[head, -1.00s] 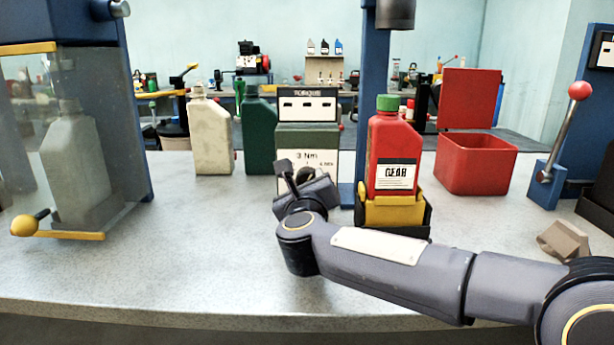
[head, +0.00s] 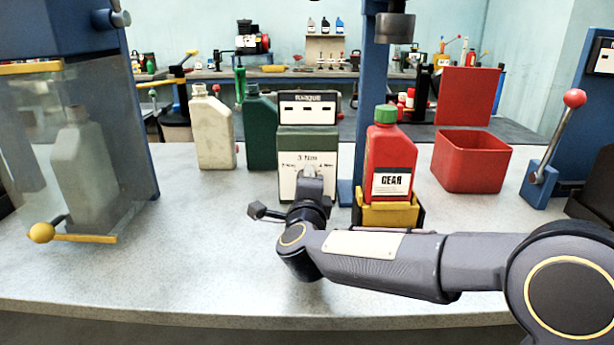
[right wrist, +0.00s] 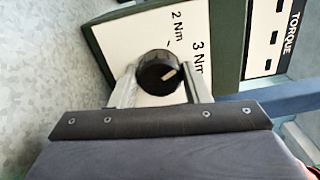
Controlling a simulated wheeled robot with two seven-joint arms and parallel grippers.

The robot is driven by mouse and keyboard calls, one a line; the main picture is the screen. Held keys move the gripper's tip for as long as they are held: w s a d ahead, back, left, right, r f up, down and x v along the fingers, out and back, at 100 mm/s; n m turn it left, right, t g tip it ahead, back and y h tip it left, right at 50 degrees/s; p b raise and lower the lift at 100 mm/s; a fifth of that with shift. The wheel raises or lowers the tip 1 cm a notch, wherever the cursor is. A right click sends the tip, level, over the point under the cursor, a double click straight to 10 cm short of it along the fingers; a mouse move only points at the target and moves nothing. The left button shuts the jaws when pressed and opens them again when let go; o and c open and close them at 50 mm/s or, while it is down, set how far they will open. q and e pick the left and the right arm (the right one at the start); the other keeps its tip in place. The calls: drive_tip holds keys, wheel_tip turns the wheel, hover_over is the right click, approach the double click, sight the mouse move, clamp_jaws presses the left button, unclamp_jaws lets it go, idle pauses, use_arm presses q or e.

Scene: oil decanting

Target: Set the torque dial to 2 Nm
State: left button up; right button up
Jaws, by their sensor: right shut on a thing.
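The face reads 3 Nm at top centre, with smaller labels to each side. My right gripper (head: 312,178) is in front of the face and hides the dial in the head view. In the right wrist view the black dial (right wrist: 155,68) sits between the two fingers of my right gripper (right wrist: 160,88), which is shut on it. Its pale pointer mark points roughly towards 3 Nm; 2 Nm is beside that label. My left gripper is not in view.
A red GEAR bottle (head: 388,150) with a green cap stands in a yellow holder (head: 388,214) right of the unit. A green bottle (head: 261,130) and a pale bottle (head: 212,130) stand left. A red bin (head: 472,165) is further right.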

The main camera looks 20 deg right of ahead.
drive_tip(key=n+p, duration=0.2)
drive_tip(key=n, duration=0.1)
drive_tip(key=shift+r+n, duration=0.1)
drive_tip(key=shift+n, duration=0.2)
drive_tip(key=shift+n+p, duration=0.95)
drive_tip(key=shift+n, duration=0.55)
drive_tip(key=shift+f, duration=0.2)
drive_tip(key=o, duration=1)
drive_tip(key=v, duration=0.8)
drive_tip(key=shift+r, duration=0.1)
